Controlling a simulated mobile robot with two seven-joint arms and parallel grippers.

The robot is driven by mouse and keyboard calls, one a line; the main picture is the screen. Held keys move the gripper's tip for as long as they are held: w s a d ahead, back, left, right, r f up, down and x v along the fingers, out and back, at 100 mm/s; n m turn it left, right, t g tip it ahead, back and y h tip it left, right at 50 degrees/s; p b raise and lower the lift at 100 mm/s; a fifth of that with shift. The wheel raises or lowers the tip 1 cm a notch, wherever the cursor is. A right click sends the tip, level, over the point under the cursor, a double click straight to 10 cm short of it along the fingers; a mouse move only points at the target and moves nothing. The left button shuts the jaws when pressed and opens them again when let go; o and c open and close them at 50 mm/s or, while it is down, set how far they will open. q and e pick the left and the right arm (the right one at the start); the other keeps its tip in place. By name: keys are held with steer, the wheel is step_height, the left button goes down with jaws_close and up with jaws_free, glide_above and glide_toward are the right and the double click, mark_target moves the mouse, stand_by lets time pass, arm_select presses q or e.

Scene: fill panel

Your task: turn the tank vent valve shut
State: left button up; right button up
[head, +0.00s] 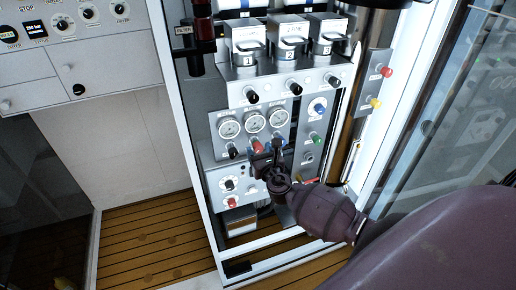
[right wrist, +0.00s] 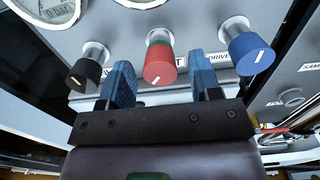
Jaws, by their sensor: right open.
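A red knob (right wrist: 158,66) with a white pointer mark and a green band at its base is on the grey panel in the right wrist view. The label under it is mostly hidden, with only a final "T" showing. In the head view the red knob (head: 257,147) sits below the row of gauges. My right gripper (right wrist: 161,68) is open, its blue fingers to the left and right of the red knob, with gaps on both sides. In the head view my right gripper (head: 266,158) is just below the knob. My left gripper is not in view.
A black knob (right wrist: 83,72) is close left of the fingers, and a blue knob (right wrist: 249,52) is close right, beside a "DRIVE" label. Gauges (head: 254,122) are above. The lower panel (head: 216,185) has more knobs. A glass door (head: 450,120) stands at the right.

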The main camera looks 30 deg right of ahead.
steer(key=shift+x, duration=0.75)
steer(key=c, duration=0.9)
steer(key=shift+c, duration=0.2)
